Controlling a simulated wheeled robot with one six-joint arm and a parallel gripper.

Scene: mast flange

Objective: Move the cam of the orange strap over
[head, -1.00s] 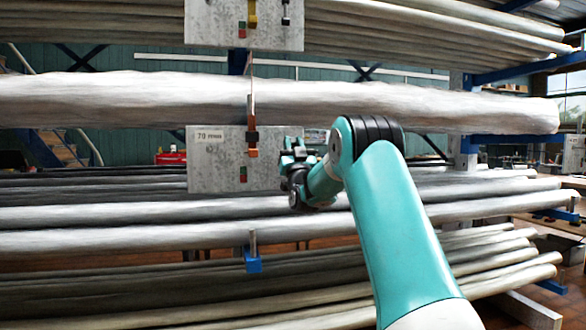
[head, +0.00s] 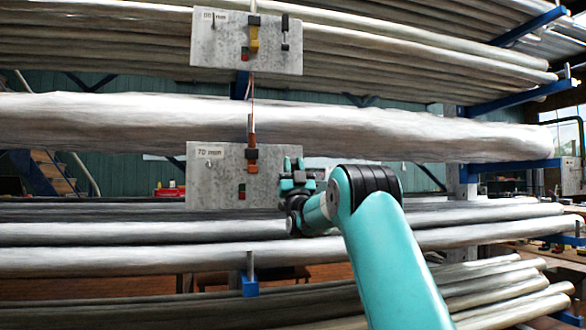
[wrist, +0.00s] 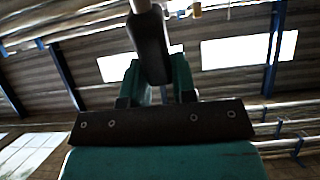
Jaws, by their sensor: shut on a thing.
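The orange strap (head: 251,128) hangs down in front of the thick pale tube bundle to a grey plate (head: 215,180) marked 70 mm. Its cam, a small dark block (head: 252,154) with orange around it, sits on the upper part of this plate. A small red and green mark (head: 242,192) is below it. My gripper (head: 292,180) is at the plate's right edge, to the right of the cam. In the wrist view, the teal fingers (wrist: 160,85) are shut on a dark rounded piece (wrist: 150,45) with a pale rod above it. The gripper hides the contact in the head view.
An upper grey plate (head: 210,45) carries a yellow strap fitting (head: 254,35) and a black lever-like piece (head: 285,35). Long tube bundles (head: 100,120) lie on blue rack arms (head: 510,95) across the view. A blue clip (head: 250,285) stands below.

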